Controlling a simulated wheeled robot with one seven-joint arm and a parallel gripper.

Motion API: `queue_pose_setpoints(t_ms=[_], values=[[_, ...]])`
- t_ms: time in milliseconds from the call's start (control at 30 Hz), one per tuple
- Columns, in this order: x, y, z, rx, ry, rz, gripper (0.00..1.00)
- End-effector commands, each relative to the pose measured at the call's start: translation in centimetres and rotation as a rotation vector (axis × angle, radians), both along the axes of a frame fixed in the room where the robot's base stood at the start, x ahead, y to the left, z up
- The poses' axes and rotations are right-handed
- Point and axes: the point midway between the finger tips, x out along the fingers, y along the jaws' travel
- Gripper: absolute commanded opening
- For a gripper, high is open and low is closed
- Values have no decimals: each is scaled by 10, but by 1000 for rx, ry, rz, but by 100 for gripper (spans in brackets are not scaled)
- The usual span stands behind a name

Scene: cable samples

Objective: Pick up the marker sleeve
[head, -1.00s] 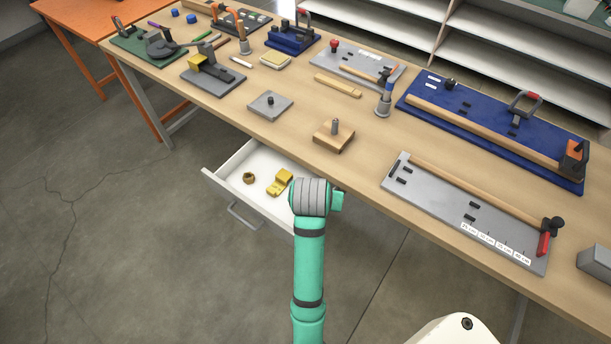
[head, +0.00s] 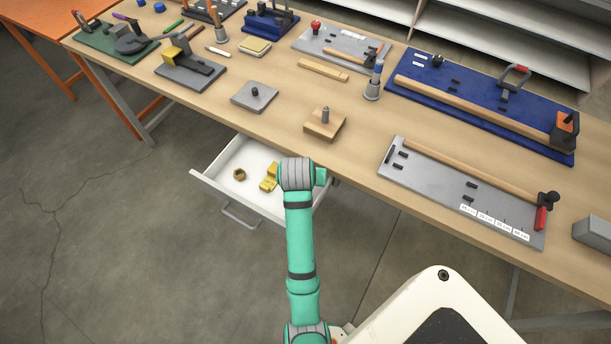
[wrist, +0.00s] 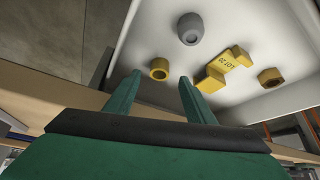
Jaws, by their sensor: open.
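The open white drawer (head: 215,183) holds several small parts. I cannot tell for certain which is the marker sleeve; the ring looks most like a sleeve. My gripper (wrist: 159,78) is open and empty, its green fingertips pointing into the drawer, with the yellow ring showing between them. In the head view my arm hides the gripper and the ring; the stepped piece (head: 269,178) shows left of the arm.
A grey rounded part (wrist: 190,28) and a brass-coloured ring (wrist: 270,78) also lie in the drawer. The drawer walls stand close around my gripper. The table (head: 290,110) above carries fixtures, including a wooden block with a peg (head: 325,124) and a grey board (head: 445,190).

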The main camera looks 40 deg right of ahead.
Motion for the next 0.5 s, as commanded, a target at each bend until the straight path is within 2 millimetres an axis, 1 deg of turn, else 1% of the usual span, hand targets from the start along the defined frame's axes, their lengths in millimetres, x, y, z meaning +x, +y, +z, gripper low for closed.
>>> queue_pose_setpoints(t_ms=[100,233,367,500], values=[[5,-7,-16,3,3,-1,49],[11,-13,-30,1,3,-2,49],[15,-14,-37,1,2,2,49],[16,-14,-37,1,1,4,49]])
